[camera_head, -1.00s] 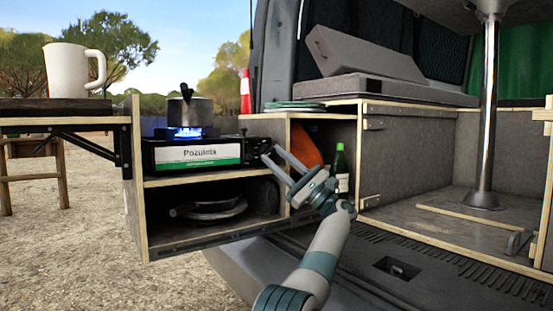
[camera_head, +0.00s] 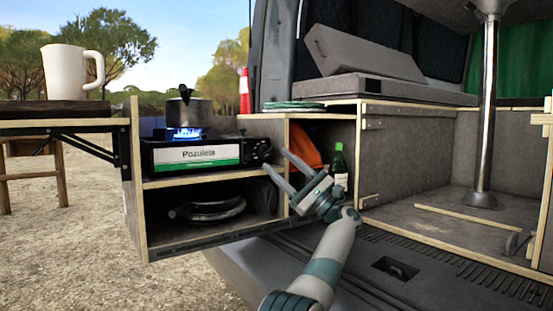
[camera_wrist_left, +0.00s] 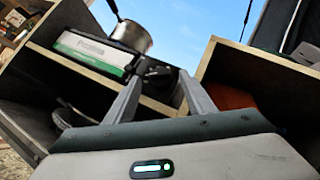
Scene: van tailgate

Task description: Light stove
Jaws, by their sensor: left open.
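The black camping stove (camera_head: 195,154) with a white and green label sits on the top shelf of the wooden cabinet. A blue flame (camera_head: 186,133) burns on it under a metal pot (camera_head: 188,112) with a dark handle. The stove's dark knob (camera_head: 259,149) is at its right front end. My left gripper (camera_head: 275,160) is open and empty, just right of and below the knob, apart from it. In the left wrist view, my left gripper (camera_wrist_left: 160,76) has its fingers spread, with the stove (camera_wrist_left: 92,54) and pot (camera_wrist_left: 131,36) beyond. My right gripper is not in view.
Plates (camera_head: 208,209) lie on the lower shelf. A white mug (camera_head: 70,72) stands on the side table at left. The van floor at right is mostly clear.

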